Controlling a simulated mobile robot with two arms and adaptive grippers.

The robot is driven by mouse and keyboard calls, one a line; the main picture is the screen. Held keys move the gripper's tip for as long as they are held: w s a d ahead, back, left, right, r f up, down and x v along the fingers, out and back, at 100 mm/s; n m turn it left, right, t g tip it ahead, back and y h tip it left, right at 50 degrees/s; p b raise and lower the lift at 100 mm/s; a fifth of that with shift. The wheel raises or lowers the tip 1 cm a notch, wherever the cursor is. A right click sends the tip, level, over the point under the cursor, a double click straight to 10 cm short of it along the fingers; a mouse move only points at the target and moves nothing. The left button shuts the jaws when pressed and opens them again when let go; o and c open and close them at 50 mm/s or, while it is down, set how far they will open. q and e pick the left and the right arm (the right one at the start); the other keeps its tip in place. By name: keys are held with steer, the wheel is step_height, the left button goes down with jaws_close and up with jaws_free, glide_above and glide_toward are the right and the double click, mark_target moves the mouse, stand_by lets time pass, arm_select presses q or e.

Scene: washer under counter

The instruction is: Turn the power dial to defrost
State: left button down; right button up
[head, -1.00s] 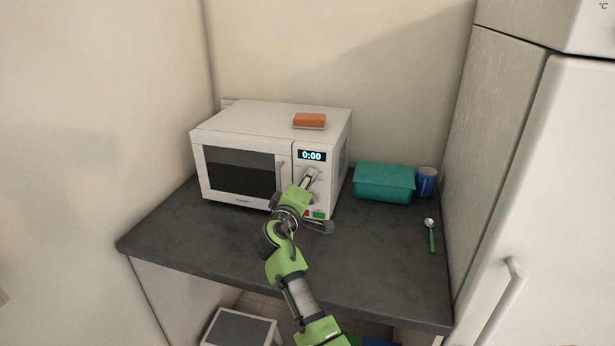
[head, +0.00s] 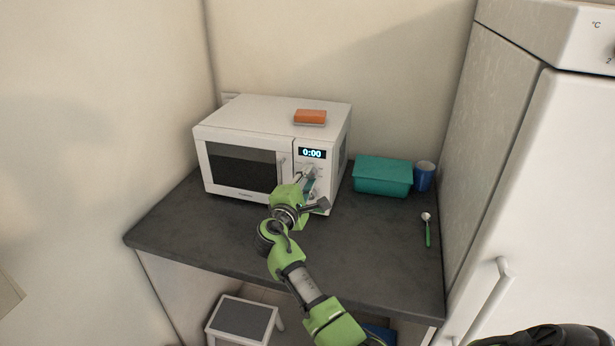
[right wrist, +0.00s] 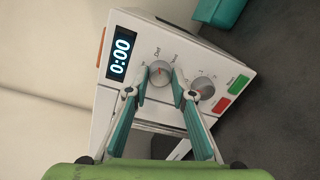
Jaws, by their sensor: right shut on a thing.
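The white microwave (head: 243,130) stands on the dark counter, its display reading 0:00. In the right wrist view, the grey power dial (right wrist: 160,75) is beside the display, with a "Def" label near its rim. My right gripper (right wrist: 156,88) has its two fingers on either side of this dial and is shut on it. In the head view, the right gripper (head: 309,178) is at the control panel and hides much of it. A second dial (right wrist: 203,89) sits close to one finger. The dial's exact pointer position is hard to read. My left gripper is not in view.
An orange block (head: 310,116) lies on top of the microwave. A teal box (head: 383,178), a blue cup (head: 424,176) and a green-handled spoon (head: 428,230) are on the right of the counter (head: 360,260). A fridge (head: 560,190) stands at the right.

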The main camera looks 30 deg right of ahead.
steer(key=shift+r, duration=0.2)
steer(key=o, duration=1.1)
steer(key=shift+w, duration=0.1)
steer(key=shift+o, duration=0.2)
steer(key=shift+d+f, duration=0.1)
steer(key=shift+f, duration=0.05)
steer(key=v, duration=1.2)
